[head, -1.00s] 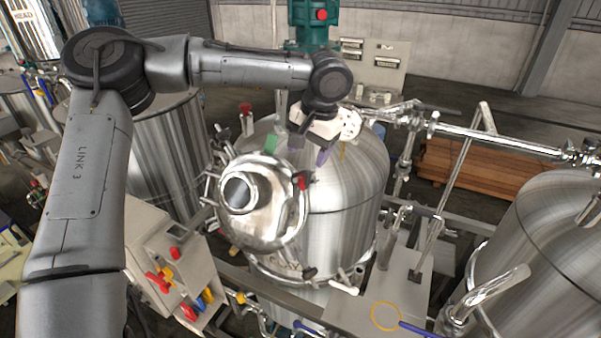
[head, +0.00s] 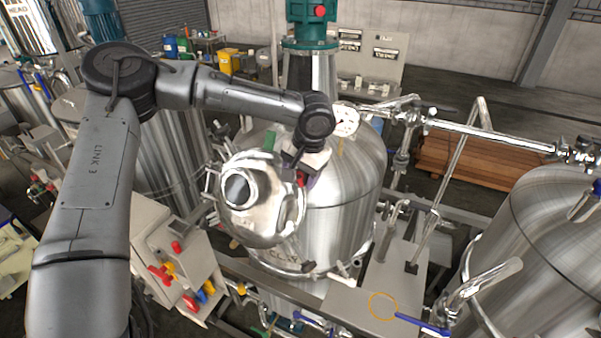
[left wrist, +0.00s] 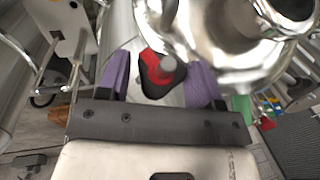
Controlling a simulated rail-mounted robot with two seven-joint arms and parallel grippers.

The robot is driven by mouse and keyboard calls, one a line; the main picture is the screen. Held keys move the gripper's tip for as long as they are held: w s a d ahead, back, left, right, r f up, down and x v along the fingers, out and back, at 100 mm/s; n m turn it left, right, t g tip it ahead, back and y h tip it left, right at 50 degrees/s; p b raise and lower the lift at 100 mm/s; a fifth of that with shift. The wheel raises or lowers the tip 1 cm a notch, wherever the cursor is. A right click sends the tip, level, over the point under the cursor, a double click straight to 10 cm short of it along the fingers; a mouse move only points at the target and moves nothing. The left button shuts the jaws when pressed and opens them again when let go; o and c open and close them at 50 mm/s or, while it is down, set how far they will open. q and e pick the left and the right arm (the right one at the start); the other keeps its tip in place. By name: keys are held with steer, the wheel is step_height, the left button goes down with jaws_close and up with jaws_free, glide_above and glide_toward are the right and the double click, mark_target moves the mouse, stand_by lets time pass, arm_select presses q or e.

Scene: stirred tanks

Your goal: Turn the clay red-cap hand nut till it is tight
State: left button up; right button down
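The clay red-cap hand nut (head: 300,179) is at the right rim of the round, shiny manway cover (head: 262,205) on the steel tank. In the left wrist view the nut (left wrist: 160,74) shows a red and black three-lobed head with a grey stud end. My left gripper (left wrist: 160,82) has its two purple fingers apart, one on each side of the nut. Gaps show between the fingers and the nut, so it is open. In the head view the left gripper (head: 308,168) is at the nut and partly hidden by my wrist. My right gripper is not in view.
The tank (head: 345,220) stands under a green motor (head: 310,25). A green-capped part (head: 269,141) stands near the cover's upper edge. A gauge (head: 345,120) and a steel pipe (head: 480,137) are to the right. A control box (head: 170,255) is at the lower left.

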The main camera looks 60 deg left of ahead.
arm_select(q)
steer(key=c, duration=0.6)
